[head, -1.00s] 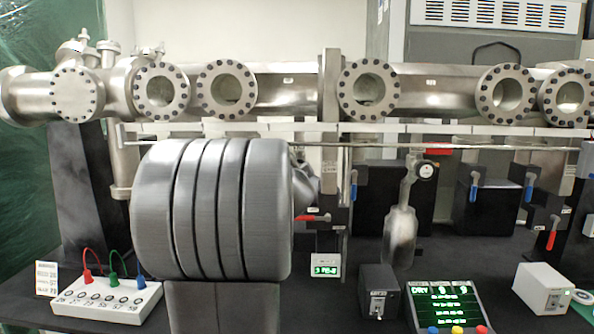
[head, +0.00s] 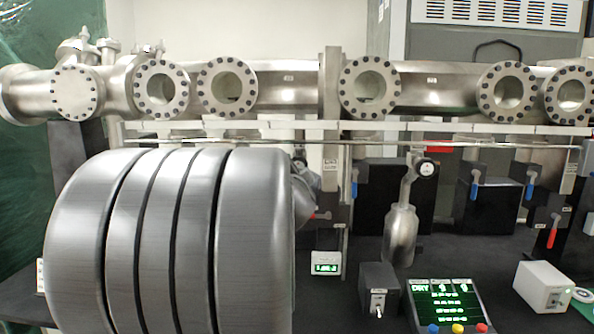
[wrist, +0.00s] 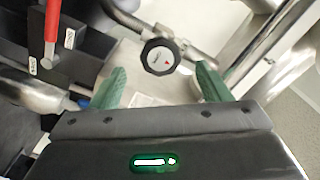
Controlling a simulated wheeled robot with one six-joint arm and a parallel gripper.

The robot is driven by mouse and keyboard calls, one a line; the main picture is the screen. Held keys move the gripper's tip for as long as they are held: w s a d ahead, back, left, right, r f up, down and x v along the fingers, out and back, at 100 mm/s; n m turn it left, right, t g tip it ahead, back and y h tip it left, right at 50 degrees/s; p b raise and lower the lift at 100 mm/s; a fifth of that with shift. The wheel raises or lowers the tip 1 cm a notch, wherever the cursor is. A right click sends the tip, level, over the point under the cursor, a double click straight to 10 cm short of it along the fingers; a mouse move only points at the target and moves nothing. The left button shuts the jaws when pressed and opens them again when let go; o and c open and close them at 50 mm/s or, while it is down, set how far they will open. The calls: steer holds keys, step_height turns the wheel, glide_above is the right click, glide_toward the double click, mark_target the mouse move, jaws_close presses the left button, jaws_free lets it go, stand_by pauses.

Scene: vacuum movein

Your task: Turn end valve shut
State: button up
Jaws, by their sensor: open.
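A round black knob or gauge (wrist: 160,57) with a white face shows between and beyond the fingertips. A red lever (wrist: 52,20) stands at upper left. My gripper is mostly hidden in the head view.
A long thin rail (head: 450,143) crosses in front of the valves. A metal bottle (head: 400,235) hangs below a round gauge (head: 426,169). A black box (head: 379,289), a lit panel (head: 445,303) and a white box (head: 543,287) stand on the dark bench.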

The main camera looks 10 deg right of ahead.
mark_target(298, 166)
steer(key=p+v, duration=0.1)
steer(key=v, duration=0.6)
steer(key=b+x, duration=0.1)
steer(key=x, duration=1.2)
steer(key=shift+w, duration=0.35)
steer(key=shift+s, duration=0.1)
